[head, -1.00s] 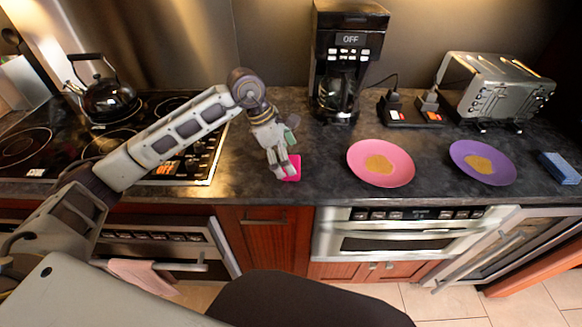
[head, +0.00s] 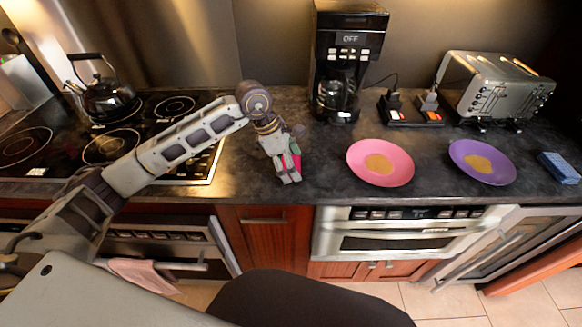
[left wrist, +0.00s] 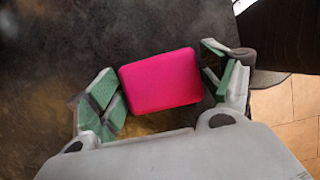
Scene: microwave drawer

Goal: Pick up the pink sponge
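The pink sponge (left wrist: 161,80) lies on the dark countertop near its front edge. In the left wrist view it sits between the two green-padded fingers of my left gripper (left wrist: 163,88). The fingers are open, one on each side; the left finger is close to the sponge and the right one is near its upper right corner. In the head view my left gripper (head: 290,165) points down over the sponge, and only slivers of pink (head: 296,162) show around it. My right gripper is not in view.
A pink plate (head: 352,170) and a purple plate (head: 508,172) with tan food stand to the right. A blue sponge (head: 558,167) lies at the far right. A coffee maker (head: 348,55) and toaster (head: 500,90) stand behind. A stovetop with a black kettle (head: 108,100) is at left.

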